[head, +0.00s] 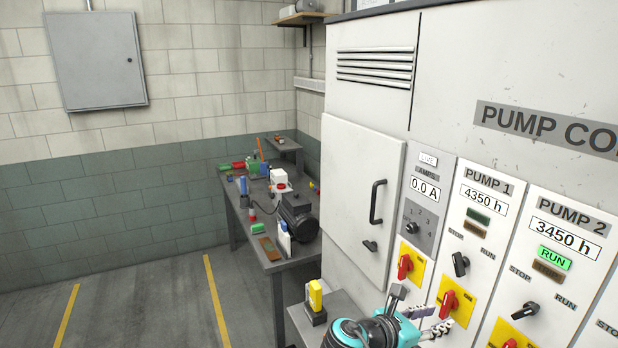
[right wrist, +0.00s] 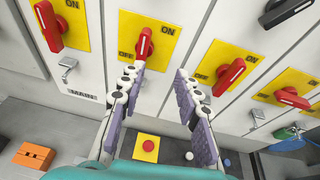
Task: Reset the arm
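My right gripper (head: 432,318) is at the lower edge of the head view, in front of the pump control cabinet (head: 560,70). In the right wrist view its two padded fingers (right wrist: 160,78) are spread apart with nothing between them. Beyond the fingers are red switch handles on yellow ON/OFF plates; one handle (right wrist: 145,43) shows close past the left fingertip and another (right wrist: 228,75) to the right of the right finger. Whether the fingers touch the cabinet I cannot tell. My left gripper is in neither view.
The PUMP 2 panel (head: 566,232) has a lit green RUN lamp; the PUMP 1 lamp (head: 478,217) is dark. A workbench (head: 245,222) with tools and a motor (head: 297,214) stands at the back. A red button on a yellow box (right wrist: 147,145) sits below the fingers. The left floor is clear.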

